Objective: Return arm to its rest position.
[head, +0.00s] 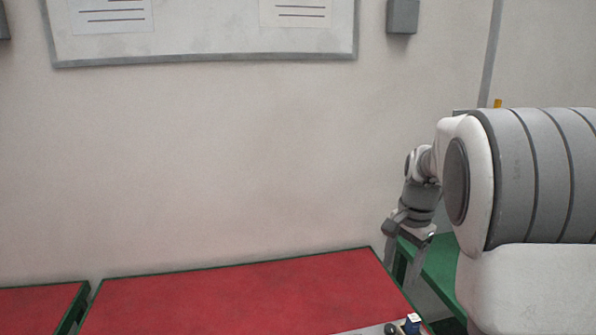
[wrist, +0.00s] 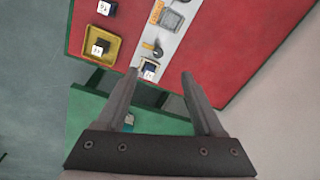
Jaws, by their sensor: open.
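My gripper (head: 401,262) hangs at the right in the head view, past the right edge of the red table, above a green surface. In the wrist view its two fingers (wrist: 162,86) are spread wide with nothing held between them. My arm comes in from the right side of the head view, bent, with the gripper pointing down.
A red table (head: 240,290) with a green rim fills the lower head view. A grey panel (wrist: 172,45) with small parts lies on it, beside a yellow tray (wrist: 112,36) holding a dark block. A green surface (head: 440,268) stands right. A wall rises behind.

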